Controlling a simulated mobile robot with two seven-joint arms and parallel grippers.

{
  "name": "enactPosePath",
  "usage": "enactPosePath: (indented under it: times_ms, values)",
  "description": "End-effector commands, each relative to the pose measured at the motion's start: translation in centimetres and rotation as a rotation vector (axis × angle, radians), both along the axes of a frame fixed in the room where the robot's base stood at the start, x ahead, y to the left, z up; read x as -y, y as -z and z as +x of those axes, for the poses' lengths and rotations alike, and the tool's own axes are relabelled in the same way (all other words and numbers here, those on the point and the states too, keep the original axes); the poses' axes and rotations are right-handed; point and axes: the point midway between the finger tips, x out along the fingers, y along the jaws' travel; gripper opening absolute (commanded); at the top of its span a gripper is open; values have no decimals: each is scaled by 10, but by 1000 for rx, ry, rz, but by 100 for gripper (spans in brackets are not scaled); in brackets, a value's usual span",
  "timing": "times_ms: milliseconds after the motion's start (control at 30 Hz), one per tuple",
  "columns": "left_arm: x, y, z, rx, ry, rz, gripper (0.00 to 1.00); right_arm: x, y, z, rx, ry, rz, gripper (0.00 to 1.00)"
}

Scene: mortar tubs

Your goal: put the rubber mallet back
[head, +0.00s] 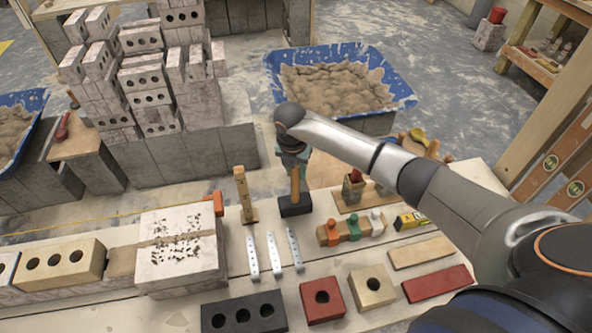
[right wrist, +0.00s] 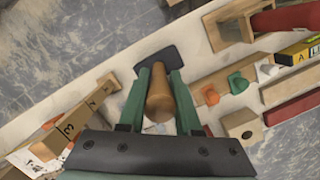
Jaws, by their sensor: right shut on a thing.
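The rubber mallet has a black head (head: 294,206) and a light wooden handle (head: 295,181). It is upright, head down, at the far side of the pale bench. My right gripper (head: 294,160) is above it, shut on the upper handle. In the right wrist view the green fingers (right wrist: 160,95) stand on both sides of the handle (right wrist: 159,106), with the black head (right wrist: 157,57) beyond them. I cannot tell whether the head touches the bench. My left gripper is not in view.
A wooden upright (head: 243,192) stands left of the mallet, and a wooden stand with a red-topped item (head: 353,188) stands right. Nearer are metal strips (head: 273,254), a rack with coloured knobs (head: 350,229) and several bricks (head: 322,298). A blue mortar tub (head: 400,88) is behind.

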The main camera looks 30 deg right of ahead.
Motion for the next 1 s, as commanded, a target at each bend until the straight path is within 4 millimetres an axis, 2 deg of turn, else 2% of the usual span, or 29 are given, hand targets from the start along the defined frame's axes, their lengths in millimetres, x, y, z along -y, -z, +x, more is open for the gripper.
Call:
enactPosePath:
  times_ms: [767, 800, 1000]
  values:
    - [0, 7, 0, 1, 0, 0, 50, 0, 8, 1, 3, 1, 0, 0]
    - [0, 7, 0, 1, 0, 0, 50, 0, 8, 1, 3, 1, 0, 33]
    - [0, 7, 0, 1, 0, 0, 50, 0, 8, 1, 1, 0, 0, 56]
